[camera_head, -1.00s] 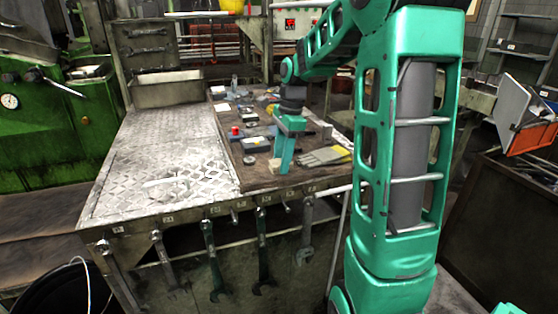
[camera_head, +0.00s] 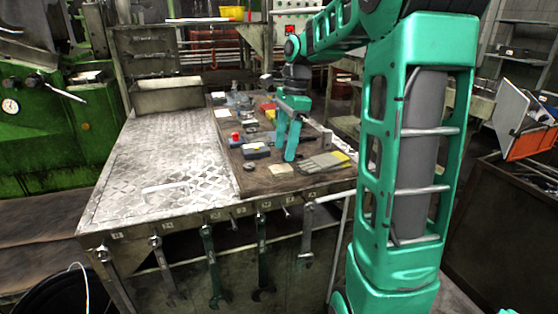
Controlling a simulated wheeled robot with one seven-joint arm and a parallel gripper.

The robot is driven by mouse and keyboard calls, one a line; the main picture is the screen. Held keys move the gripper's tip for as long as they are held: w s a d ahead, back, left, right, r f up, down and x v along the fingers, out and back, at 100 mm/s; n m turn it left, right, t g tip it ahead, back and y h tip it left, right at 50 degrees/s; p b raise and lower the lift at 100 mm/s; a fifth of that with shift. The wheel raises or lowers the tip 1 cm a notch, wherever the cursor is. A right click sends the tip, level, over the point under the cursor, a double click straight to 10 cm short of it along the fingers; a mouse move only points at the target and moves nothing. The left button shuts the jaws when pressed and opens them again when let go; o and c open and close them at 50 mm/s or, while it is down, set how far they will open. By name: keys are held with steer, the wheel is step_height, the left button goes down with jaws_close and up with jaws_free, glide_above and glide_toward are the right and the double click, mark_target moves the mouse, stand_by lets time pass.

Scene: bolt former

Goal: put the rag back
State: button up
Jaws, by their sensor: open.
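I cannot single out the rag with certainty. A flat, grey, cloth-like item with a yellow edge (camera_head: 322,163) lies near the front right corner of the dark work board and looks more like work gloves. A small beige piece (camera_head: 281,169) lies on the board close to the front edge. My gripper (camera_head: 285,158) points down over the board, its two green fingers apart, with nothing visible between them. Its tips are just above or behind the beige piece; whether they touch the board is unclear. The cloth-like item is to its right.
The metal bench plate (camera_head: 130,165) left of the board is mostly bare, with a pale rounded outline near its front. Small boxes, a red-topped item (camera_head: 235,137) and tools crowd the board behind. Several wrenches (camera_head: 209,255) hang along the bench front. A metal bin (camera_head: 168,97) stands at the back.

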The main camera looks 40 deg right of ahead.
mark_target(287, 167)
step_height(287, 167, up, 5)
steer(key=s+a+f+n, duration=0.1)
steer(key=s+f+n, duration=0.3)
steer(key=s, duration=0.5)
steer(key=s+a+f+n+h, duration=0.1)
steer(key=s+f+n, duration=0.4)
steer(key=s, duration=0.4)
steer(key=s+a+f+n, duration=0.2)
steer(key=s+f+n, duration=0.2)
steer(key=s, duration=0.6)
steer(key=shift+f+n+g+h, duration=0.3)
steer(key=shift+f+n, duration=0.1)
steer(key=shift+n, duration=0.5)
steer(key=shift+s+a, duration=0.1)
steer(key=shift+w+f, duration=0.25)
steer(key=shift+w, duration=0.35)
